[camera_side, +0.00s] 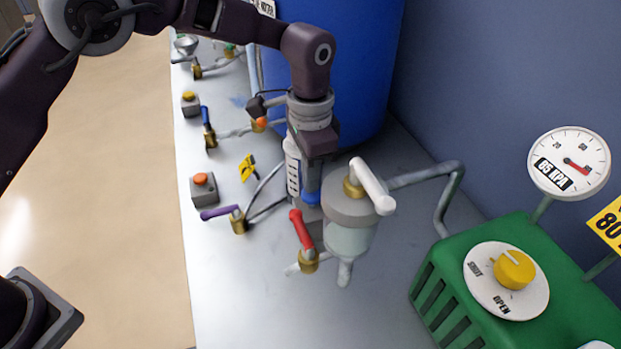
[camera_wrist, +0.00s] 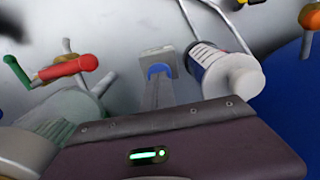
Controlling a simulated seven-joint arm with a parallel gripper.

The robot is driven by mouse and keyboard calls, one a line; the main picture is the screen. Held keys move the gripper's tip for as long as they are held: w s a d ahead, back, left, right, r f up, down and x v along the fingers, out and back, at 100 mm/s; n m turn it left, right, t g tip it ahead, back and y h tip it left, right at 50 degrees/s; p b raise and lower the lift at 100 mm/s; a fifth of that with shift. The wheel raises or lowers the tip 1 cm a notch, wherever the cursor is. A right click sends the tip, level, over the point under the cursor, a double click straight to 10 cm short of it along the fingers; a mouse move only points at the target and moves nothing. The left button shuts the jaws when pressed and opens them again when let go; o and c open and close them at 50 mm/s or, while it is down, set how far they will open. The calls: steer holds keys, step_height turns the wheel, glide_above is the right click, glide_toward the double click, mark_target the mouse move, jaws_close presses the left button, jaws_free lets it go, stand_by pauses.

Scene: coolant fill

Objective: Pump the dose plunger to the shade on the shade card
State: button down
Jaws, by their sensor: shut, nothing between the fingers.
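My gripper (camera_side: 312,187) is shut and empty, pointing down at a blue round cap on a grey block (camera_side: 311,199), which I take to be the dose plunger. In the wrist view, the closed fingers (camera_wrist: 158,84) end at the blue cap (camera_wrist: 158,70). The fingers hide part of the cap, and I cannot tell whether they touch it. A jar of pale bluish-green liquid (camera_side: 349,240) with a grey lid stands in front; its side also shows in the wrist view (camera_wrist: 78,108). I cannot pick out a shade card for certain.
A white marked cylinder (camera_side: 292,168) stands close beside my gripper. Red (camera_side: 301,229) and purple (camera_side: 220,212) valve levers are nearby. A green unit (camera_side: 455,270) with a yellow knob (camera_side: 514,268) and a gauge (camera_side: 568,163) stands right. A blue drum (camera_side: 350,70) is behind.

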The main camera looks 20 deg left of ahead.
steer(key=shift+f, duration=0.5)
steer(key=shift+f, duration=0.1)
steer(key=shift+f, duration=1.25)
step_height(320, 180, up, 14)
steer(key=shift+r, duration=0.25)
step_height(320, 180, down, 12)
steer(key=shift+d+r, duration=0.1)
steer(key=shift+d, duration=0.05)
stand_by(0.5)
